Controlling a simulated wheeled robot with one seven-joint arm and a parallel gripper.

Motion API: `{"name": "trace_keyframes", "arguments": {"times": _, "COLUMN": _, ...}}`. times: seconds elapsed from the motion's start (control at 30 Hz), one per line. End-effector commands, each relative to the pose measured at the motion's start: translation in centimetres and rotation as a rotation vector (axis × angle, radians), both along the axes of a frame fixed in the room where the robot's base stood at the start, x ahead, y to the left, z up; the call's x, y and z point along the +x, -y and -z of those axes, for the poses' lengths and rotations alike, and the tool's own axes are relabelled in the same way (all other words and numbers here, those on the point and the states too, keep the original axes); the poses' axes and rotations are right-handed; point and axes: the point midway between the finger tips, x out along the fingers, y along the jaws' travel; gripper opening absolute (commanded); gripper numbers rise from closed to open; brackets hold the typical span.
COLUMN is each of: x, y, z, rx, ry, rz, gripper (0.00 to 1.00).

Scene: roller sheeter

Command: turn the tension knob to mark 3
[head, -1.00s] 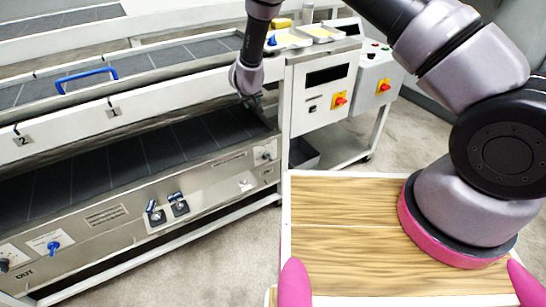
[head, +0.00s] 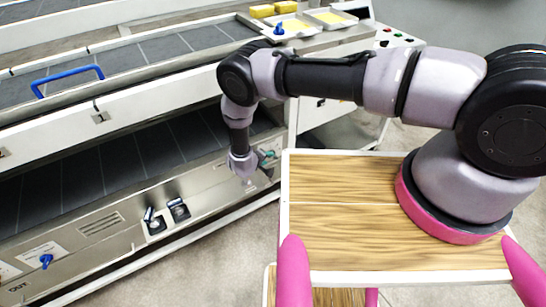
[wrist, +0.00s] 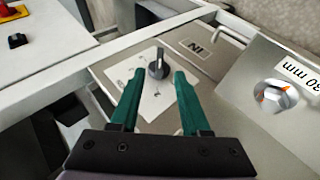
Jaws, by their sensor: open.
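My gripper (wrist: 158,84) has two teal fingers, spread apart with nothing between them. In the head view my gripper (head: 268,157) is at the right end of the machine's lower front panel. A dark grey pointer knob (wrist: 157,63) stands on a white marked plate (wrist: 150,98) just beyond the fingertips, in line with the gap. The plate's marks are too small to read, so I cannot tell the knob's setting. No label showing identifies it as the tension knob. In the head view this knob is hidden behind my gripper.
A silver dial (wrist: 275,95) with an orange mark sits by a "30 mm" label to the right. A white rail crosses nearby.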

Motion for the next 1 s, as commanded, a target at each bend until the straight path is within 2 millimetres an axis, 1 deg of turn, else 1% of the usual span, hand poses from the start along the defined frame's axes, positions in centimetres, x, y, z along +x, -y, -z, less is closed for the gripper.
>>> {"name": "trace_keyframes", "arguments": {"times": 0.03, "x": 0.7, "y": 0.5, "z": 0.7, "rx": 0.000, "ry": 0.000, "rz": 0.003, "gripper": 0.46}}
{"name": "trace_keyframes", "arguments": {"times": 0.2, "x": 3.0, "y": 1.5, "z": 2.9, "rx": 0.001, "ry": 0.000, "rz": 0.002, "gripper": 0.46}}
{"name": "trace_keyframes", "arguments": {"times": 0.4, "x": 4.9, "y": 2.3, "z": 4.6, "rx": 0.002, "ry": 0.001, "rz": 0.001, "gripper": 0.46}}
{"name": "trace_keyframes", "arguments": {"times": 0.53, "x": 5.4, "y": 2.6, "z": 5.2, "rx": 0.003, "ry": 0.000, "rz": 0.002, "gripper": 0.46}}
{"name": "trace_keyframes", "arguments": {"times": 0.83, "x": 5.6, "y": 2.6, "z": 5.3, "rx": 0.003, "ry": -0.001, "rz": 0.001, "gripper": 0.46}}
{"name": "trace_keyframes", "arguments": {"times": 0.87, "x": 5.6, "y": 2.6, "z": 5.3, "rx": 0.003, "ry": -0.001, "rz": 0.001, "gripper": 0.35}}
{"name": "trace_keyframes", "arguments": {"times": 0.9, "x": 5.6, "y": 2.6, "z": 5.3, "rx": 0.003, "ry": 0.000, "rz": 0.000, "gripper": 0.20}}
{"name": "trace_keyframes", "arguments": {"times": 0.93, "x": 5.6, "y": 2.6, "z": 5.3, "rx": 0.002, "ry": 0.000, "rz": 0.000, "gripper": 0.08}}
{"name": "trace_keyframes", "arguments": {"times": 0.97, "x": 5.6, "y": 2.6, "z": 5.3, "rx": 0.002, "ry": 0.000, "rz": 0.000, "gripper": 0.00}}
{"name": "trace_keyframes", "arguments": {"times": 1.0, "x": 5.6, "y": 2.6, "z": 5.3, "rx": 0.002, "ry": 0.000, "rz": 0.000, "gripper": 0.00}}
